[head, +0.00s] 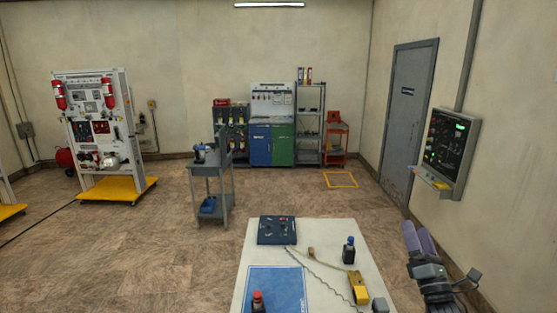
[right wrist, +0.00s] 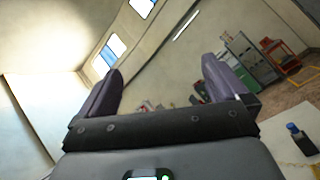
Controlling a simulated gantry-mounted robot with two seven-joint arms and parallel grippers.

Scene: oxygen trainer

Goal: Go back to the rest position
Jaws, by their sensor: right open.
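My right gripper (head: 416,228) is beside the right edge of the white table (head: 330,240), with its purple fingers pointing up and away. In the right wrist view the two fingers of the right gripper (right wrist: 165,82) stand wide apart. Nothing is between them, only the far wall and distant equipment behind. My left gripper is in neither view.
The table holds a dark control box (head: 277,230), a blue mat (head: 274,291), a dark bottle (head: 349,250), a yellow device (head: 359,288) and a red-topped item (head: 258,301). A lit wall panel (head: 448,152) hangs at the right. A grey cart (head: 210,180) stands beyond the table.

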